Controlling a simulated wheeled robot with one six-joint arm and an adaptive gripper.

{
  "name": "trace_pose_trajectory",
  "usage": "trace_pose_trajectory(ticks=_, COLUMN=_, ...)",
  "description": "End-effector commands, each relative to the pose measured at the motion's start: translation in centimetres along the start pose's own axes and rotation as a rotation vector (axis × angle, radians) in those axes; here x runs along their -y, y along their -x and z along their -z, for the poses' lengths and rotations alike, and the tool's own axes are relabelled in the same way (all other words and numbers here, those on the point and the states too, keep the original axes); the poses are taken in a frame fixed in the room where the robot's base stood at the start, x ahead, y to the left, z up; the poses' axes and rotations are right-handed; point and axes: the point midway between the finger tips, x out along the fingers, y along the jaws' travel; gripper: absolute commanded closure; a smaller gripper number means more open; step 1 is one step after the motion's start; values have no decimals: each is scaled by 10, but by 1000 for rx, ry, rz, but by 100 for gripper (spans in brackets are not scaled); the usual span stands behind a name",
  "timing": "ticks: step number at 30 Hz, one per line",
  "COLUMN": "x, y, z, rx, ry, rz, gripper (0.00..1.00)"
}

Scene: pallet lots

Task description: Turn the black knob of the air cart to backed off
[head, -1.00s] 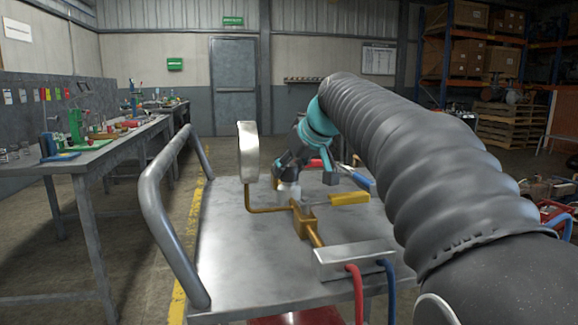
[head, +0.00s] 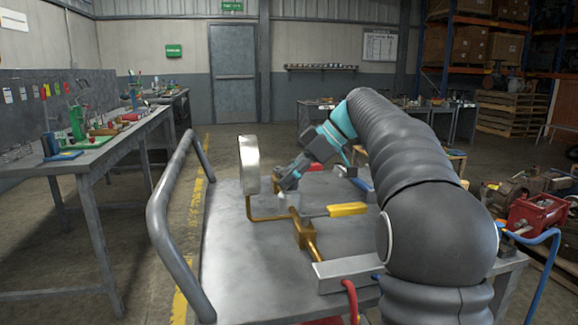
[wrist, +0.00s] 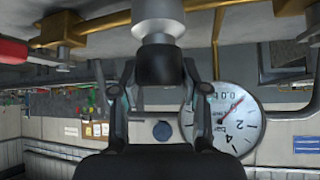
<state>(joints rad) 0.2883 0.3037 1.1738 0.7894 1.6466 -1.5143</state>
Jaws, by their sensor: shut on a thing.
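The air cart (head: 235,275) stands in front of me with a bare metal top. In the wrist view the black knob (wrist: 160,64) sits on a silver regulator body (wrist: 157,20), between the fingers of my gripper (wrist: 160,74). My gripper (head: 287,184) is shut on the knob; in the head view it covers the knob, and part of the silver body (head: 293,201) shows beside it. The round gauge (head: 249,164) stands edge-on to the left on a brass pipe. Its dial (wrist: 222,118) with a red needle shows in the wrist view.
A yellow-handled lever (head: 347,209) lies just right of the knob, with a blue handle (head: 362,185) behind it. A silver block (head: 346,273) with hoses is nearer me. The cart's push rail (head: 160,215) rises at left. A workbench (head: 95,155) stands farther left.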

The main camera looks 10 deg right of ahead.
Motion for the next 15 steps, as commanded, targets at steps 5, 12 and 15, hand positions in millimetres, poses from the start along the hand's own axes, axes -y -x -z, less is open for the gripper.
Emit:
trace_pose_trajectory(ticks=5, x=-1, y=1, z=2, rx=1, ry=103, rz=107, gripper=90)
trace_pose_trajectory(ticks=12, x=-1, y=0, z=1, rx=1, ry=209, rz=211, gripper=90)
trace_pose_trajectory(ticks=15, x=0, y=-1, z=0, rx=1, ry=238, rz=240, gripper=90)
